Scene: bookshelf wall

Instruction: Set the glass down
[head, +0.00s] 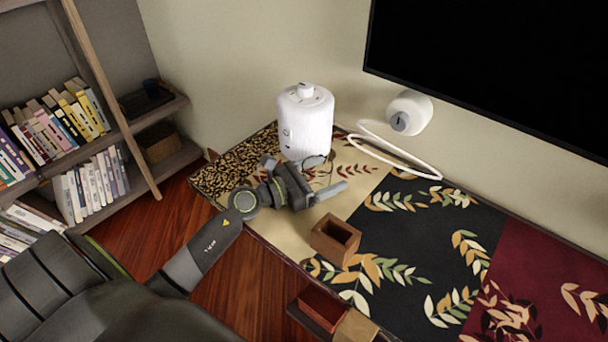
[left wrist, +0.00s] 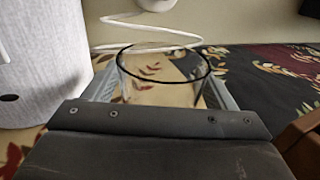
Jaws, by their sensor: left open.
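The clear glass (left wrist: 163,92) stands upright between the two fingers of my left gripper in the left wrist view, its round rim facing up. In the head view the glass is hard to make out beside the gripper. My left gripper (head: 334,174) is open, with a finger on each side of the glass, low over the leaf-patterned surface (head: 385,225). I cannot tell whether the fingers touch the glass. The glass's base is hidden behind the gripper body in the wrist view. My right gripper is not in view.
A white canister (head: 305,122) stands just behind the gripper. A small open brown box (head: 335,240) is in front of it. A white round object (head: 409,112) with a looped cord lies near the wall. A black screen (head: 500,60) hangs above. The dark patterned area to the right is clear.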

